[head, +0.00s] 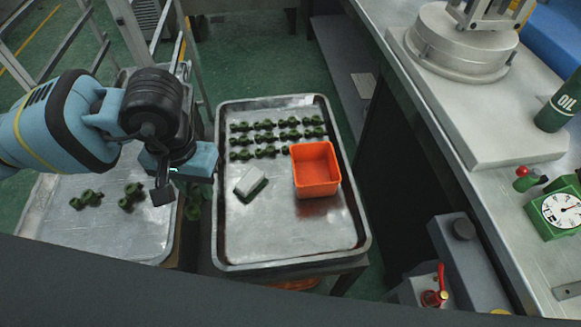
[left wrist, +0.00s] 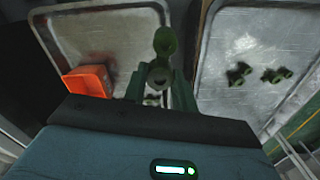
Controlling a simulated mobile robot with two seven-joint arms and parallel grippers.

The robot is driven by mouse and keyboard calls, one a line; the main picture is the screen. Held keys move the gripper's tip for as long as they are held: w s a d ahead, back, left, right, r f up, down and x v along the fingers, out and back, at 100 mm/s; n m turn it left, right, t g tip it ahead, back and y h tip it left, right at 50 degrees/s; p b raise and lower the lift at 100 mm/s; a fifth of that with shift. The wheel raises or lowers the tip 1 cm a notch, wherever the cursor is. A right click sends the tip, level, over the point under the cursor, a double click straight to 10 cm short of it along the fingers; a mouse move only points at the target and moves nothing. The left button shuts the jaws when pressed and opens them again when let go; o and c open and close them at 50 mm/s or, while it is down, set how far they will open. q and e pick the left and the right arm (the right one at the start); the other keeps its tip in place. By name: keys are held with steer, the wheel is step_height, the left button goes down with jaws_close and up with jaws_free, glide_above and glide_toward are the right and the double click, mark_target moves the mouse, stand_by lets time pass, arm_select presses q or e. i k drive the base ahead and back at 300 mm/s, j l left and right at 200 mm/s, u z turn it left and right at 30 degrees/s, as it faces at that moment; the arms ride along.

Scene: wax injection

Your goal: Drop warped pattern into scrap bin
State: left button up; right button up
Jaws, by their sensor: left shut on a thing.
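My left gripper (head: 178,194) points down over the gap between the two metal trays. It is shut on a dark green wax pattern (left wrist: 164,42), which shows between the fingers in the left wrist view. In the head view the pattern (head: 194,207) is partly hidden by the gripper. Whether it is warped I cannot tell. An open orange bin (head: 316,170) sits on the right-hand tray, to the right of the gripper and apart from it. It also shows in the left wrist view (left wrist: 88,80). My right gripper is out of view.
The right-hand tray (head: 230,252) holds rows of green patterns (head: 278,136) and a pale block (head: 250,182). The left-hand tray (head: 108,240) holds a few green patterns (head: 131,196). A workbench (head: 445,120) with a green dial gauge (head: 560,212) stands at the right.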

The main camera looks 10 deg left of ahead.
mark_target(306, 182)
steer(key=i+j+z, duration=0.1)
steer(key=z, duration=0.25)
steer(key=j+z, duration=0.2)
steer(key=z, duration=0.15)
steer(key=i+j+z, duration=0.1)
steer(key=z, duration=0.3)
steer(key=k+j, duration=0.05)
steer(key=j, duration=0.05)
